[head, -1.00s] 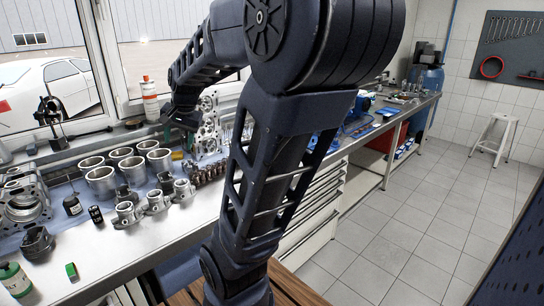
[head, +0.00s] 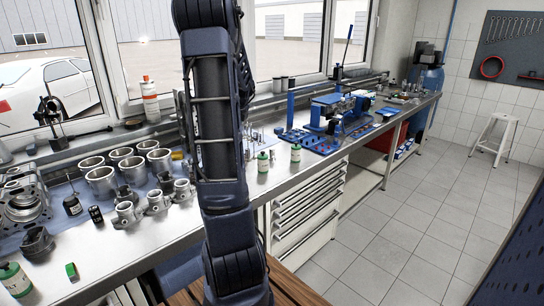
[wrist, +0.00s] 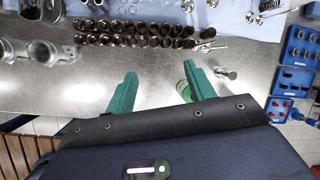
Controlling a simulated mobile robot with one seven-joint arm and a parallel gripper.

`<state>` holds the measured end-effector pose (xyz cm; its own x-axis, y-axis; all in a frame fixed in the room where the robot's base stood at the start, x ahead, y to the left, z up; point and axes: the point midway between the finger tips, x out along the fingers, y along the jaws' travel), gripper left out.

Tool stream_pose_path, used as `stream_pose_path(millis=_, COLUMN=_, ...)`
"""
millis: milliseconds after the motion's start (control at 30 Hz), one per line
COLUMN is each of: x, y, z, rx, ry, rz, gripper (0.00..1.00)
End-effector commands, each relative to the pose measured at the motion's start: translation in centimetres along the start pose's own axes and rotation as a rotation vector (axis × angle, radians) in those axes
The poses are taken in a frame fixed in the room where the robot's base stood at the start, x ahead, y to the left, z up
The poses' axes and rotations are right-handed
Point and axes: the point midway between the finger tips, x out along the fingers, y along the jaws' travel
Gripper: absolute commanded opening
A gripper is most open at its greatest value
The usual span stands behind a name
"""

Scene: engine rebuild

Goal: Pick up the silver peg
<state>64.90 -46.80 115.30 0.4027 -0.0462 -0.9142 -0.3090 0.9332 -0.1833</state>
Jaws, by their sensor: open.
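A short silver cylinder (wrist: 226,73), which looks like the silver peg, lies on the metal bench in the wrist view, just right of my right finger. I cannot pick it out surely in the head view. My gripper (wrist: 160,75) has two green fingers spread wide above the bench, with nothing held between them. A green-topped bottle (wrist: 183,90) shows partly behind the right finger. In the head view my own arm hides the gripper.
Rows of dark metal cylinders (wrist: 135,40) lie ahead of the fingers. Blue trays (wrist: 296,60) with parts are at the right.

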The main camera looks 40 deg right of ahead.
Motion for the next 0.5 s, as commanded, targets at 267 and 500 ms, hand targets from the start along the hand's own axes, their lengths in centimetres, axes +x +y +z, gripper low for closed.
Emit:
stream_pose_path(millis=267, x=5.5, y=-9.7, z=-6.5, rx=0.515, ry=0.054, rz=-0.093, gripper=0.54)
stream_pose_path(millis=500, x=8.9, y=-15.6, z=-12.0, rx=0.858, ry=0.074, rz=-0.179, gripper=0.54)
